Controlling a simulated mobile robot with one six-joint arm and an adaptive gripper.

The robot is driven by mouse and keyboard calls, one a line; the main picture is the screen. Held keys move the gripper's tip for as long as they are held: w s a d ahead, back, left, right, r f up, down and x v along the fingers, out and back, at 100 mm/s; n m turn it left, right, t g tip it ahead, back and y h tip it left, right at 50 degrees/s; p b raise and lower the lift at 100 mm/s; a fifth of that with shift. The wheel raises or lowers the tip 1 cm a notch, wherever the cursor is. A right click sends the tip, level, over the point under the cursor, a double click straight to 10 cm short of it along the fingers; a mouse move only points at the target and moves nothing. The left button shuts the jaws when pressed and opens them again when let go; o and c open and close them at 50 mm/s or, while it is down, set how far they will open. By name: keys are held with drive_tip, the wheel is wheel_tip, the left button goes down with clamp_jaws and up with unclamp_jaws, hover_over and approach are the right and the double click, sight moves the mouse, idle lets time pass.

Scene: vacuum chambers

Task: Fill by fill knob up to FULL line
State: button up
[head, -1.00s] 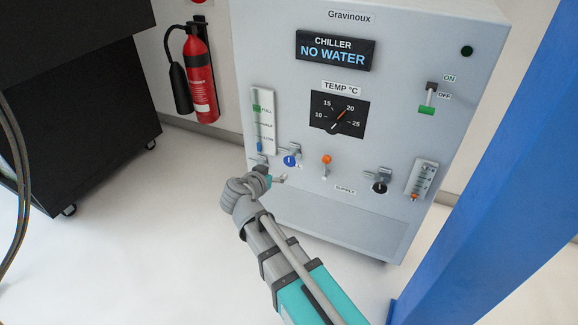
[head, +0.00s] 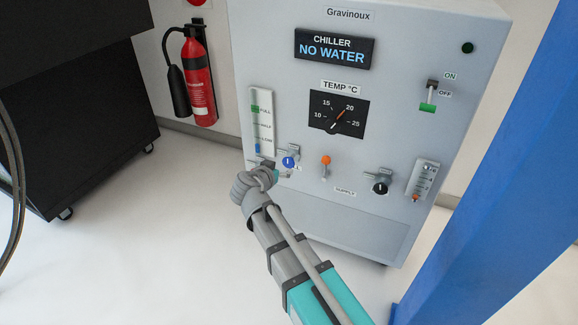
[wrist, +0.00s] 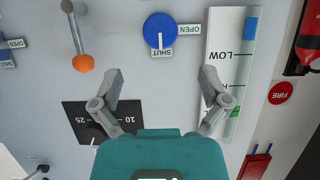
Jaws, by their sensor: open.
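The blue fill knob (head: 289,162) is on the lower left of the chiller front. In the wrist view this knob (wrist: 160,30) has its white mark toward SHUT; OPEN is labelled beside it. The level gauge (head: 268,122) stands above and left of the knob, with a green mark at FULL and a short blue column near the bottom, below LOW. My gripper (wrist: 161,80) is open and empty, its fingers spread short of the knob and apart from it. In the head view my wrist hides the fingertips. The chiller display (head: 334,50) reads NO WATER.
An orange-tipped lever (head: 326,161), a black knob (head: 381,188) and a small scale (head: 423,180) sit right of the fill knob. A temperature dial (head: 338,114) is above. A blue post (head: 495,170) stands at right, a fire extinguisher (head: 199,80) at left.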

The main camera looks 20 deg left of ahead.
sight(288, 162)
drive_tip(key=b+x, duration=0.2)
drive_tip(key=x, duration=0.6)
drive_tip(key=shift+w+b, duration=0.1)
drive_tip(key=shift+b, duration=0.25)
